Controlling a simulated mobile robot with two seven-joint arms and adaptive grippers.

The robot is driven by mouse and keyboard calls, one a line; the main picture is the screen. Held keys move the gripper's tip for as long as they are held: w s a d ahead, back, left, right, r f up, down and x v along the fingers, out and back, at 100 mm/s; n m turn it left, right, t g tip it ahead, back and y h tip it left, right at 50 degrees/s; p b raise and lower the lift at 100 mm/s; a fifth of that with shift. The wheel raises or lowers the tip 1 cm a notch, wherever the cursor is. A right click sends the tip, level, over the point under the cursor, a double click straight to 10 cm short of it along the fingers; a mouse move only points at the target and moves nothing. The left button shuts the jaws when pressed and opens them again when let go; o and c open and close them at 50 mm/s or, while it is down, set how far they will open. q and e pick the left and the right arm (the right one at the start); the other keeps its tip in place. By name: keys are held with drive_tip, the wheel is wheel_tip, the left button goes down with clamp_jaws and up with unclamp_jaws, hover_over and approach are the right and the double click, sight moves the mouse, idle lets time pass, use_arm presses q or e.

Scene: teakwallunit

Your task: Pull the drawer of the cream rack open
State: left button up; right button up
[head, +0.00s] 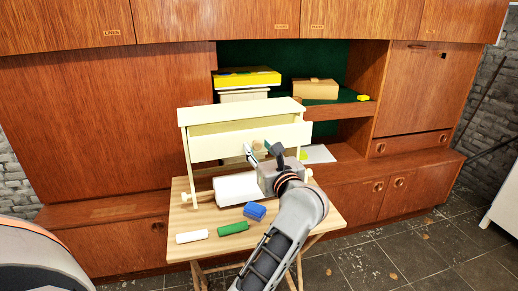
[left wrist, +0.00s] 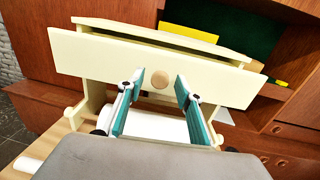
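The cream rack (head: 238,112) stands on a small wooden table. Its wide drawer front (head: 222,146) faces me and also shows in the left wrist view (left wrist: 100,62). A gap shows between the front's upper edge and the rack's top; I cannot tell how far out the drawer is. A round wooden knob (left wrist: 160,81) sits mid-front. My left gripper (head: 258,152) is at the front, its teal-padded fingers (left wrist: 160,77) open on either side of the knob, with space visible between pads and knob. My right gripper is not in view.
The wall unit (head: 110,130) stands behind, with a yellow box (head: 248,78) and a tan box (head: 315,89).

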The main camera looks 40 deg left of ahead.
use_arm(q)
drive_tip(key=shift+r, duration=0.15)
wheel_tip(320, 180, up, 10)
idle(0.6)
drive_tip(key=shift+s, duration=0.1)
